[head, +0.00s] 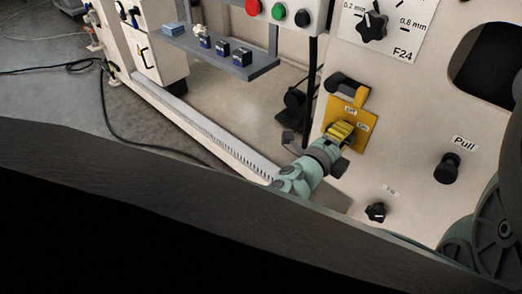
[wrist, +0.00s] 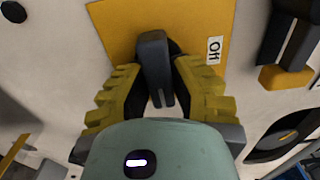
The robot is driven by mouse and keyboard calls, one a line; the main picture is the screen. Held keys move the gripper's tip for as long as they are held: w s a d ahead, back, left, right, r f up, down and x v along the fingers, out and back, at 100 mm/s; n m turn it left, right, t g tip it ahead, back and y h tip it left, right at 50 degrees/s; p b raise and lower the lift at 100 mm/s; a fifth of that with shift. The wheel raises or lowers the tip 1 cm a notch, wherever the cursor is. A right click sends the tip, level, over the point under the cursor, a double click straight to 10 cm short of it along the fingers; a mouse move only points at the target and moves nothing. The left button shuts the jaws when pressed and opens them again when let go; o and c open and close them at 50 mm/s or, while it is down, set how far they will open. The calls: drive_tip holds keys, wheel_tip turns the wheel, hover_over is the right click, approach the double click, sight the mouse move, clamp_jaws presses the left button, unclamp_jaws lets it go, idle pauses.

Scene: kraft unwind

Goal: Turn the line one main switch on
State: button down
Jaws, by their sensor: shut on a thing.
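The main switch is a dark handle (wrist: 154,62) on a yellow plate (head: 358,142) set in the pale machine panel. The plate also fills the upper middle of the wrist view (wrist: 112,28). An "Off" label (wrist: 214,50) shows right of the handle in the wrist view. Two small labels show on the plate in the head view; they look like "Off" (head: 350,112) and "On" (head: 362,127). My gripper (head: 342,131) has its yellow ribbed fingers on both sides of the handle and is shut on it. In the head view the fingers hide the handle.
A black handle with a yellow part (head: 348,86) sits just above the plate. A "Pull" knob (head: 447,168) is to the right and a small black knob (head: 376,212) below. A dial (head: 373,27) and push buttons (head: 278,11) are higher up. A grey shelf (head: 238,66) stands left.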

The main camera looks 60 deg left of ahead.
drive_tip(key=shift+f, duration=0.15)
drive_tip(key=c, duration=0.8)
unclamp_jaws()
drive_tip(key=v, duration=1.2)
drive_tip(key=shift+s+a, duration=0.1)
